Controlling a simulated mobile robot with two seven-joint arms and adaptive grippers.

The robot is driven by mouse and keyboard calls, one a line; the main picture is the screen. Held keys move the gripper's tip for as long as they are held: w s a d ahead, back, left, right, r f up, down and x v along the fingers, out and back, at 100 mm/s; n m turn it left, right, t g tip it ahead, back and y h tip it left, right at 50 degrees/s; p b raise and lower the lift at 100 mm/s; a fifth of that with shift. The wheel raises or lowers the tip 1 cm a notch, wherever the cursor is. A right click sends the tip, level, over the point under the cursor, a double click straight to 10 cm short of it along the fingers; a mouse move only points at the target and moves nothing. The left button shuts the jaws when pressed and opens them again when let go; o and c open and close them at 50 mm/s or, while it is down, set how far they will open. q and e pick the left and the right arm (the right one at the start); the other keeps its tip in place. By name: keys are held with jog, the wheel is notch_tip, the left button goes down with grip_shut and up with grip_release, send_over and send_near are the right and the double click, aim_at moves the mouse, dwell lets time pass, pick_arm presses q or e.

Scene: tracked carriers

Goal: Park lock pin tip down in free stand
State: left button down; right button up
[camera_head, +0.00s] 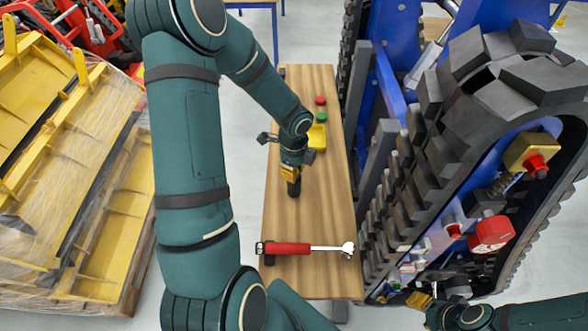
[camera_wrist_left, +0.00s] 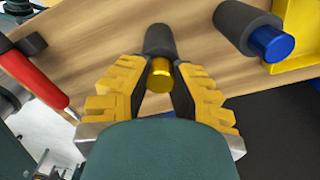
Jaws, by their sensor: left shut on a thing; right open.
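The lock pin shows as a gold round end (camera_wrist_left: 160,74) between my left fingertips in the left wrist view. A dark cylindrical stand (camera_wrist_left: 159,40) lies directly beyond it, in line with it; in the head view the dark stand (camera_head: 294,190) is just below my left gripper (camera_head: 292,174). My left gripper (camera_wrist_left: 161,84) is shut on the pin. The pin's tip is hidden, so I cannot tell how deep it sits. A second dark stand (camera_wrist_left: 243,27) has a blue end (camera_wrist_left: 272,43) showing. My right gripper (camera_head: 420,299) is open and empty beside the tracked carrier.
A red-handled wrench (camera_head: 300,248) lies across the near part of the wooden table (camera_head: 315,205). A yellow tray (camera_head: 317,137), a green piece (camera_head: 321,117) and a red piece (camera_head: 320,100) are farther back. The tracked carrier (camera_head: 430,170) borders the table's right; yellow parts on a pallet (camera_head: 90,220) stand left.

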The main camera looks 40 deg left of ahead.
pick_arm(q)
jog(key=shift+f, duration=0.15)
jog(key=c, duration=0.9)
grip_release()
notch_tip(320, 180, up, 12)
jog(key=shift+r, duration=0.1)
jog(key=shift+s, duration=0.1)
